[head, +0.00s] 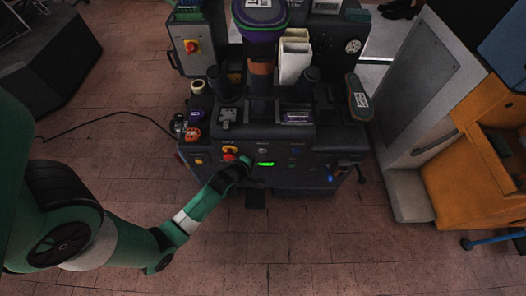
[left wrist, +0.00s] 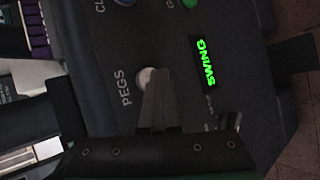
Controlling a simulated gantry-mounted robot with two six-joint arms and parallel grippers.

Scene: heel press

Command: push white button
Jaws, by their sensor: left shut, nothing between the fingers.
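The white button (left wrist: 145,76) is a round pale knob beside the label "PEGS" on the dark panel in the left wrist view. My left gripper (left wrist: 156,86) is shut and empty, and its fingertips overlap the button's edge in that view. I cannot tell whether they touch it. In the head view my left gripper (head: 246,164) is at the front panel of the heel press (head: 310,158), left of the green-lit display (head: 265,164). My right gripper is not in view.
The display reads "SWING" in the left wrist view (left wrist: 203,61). Blue (left wrist: 125,2) and green (left wrist: 190,3) buttons sit at its top edge. A red knob (head: 229,157) is left of my gripper in the head view. A grey cabinet (head: 415,100) stands to the right.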

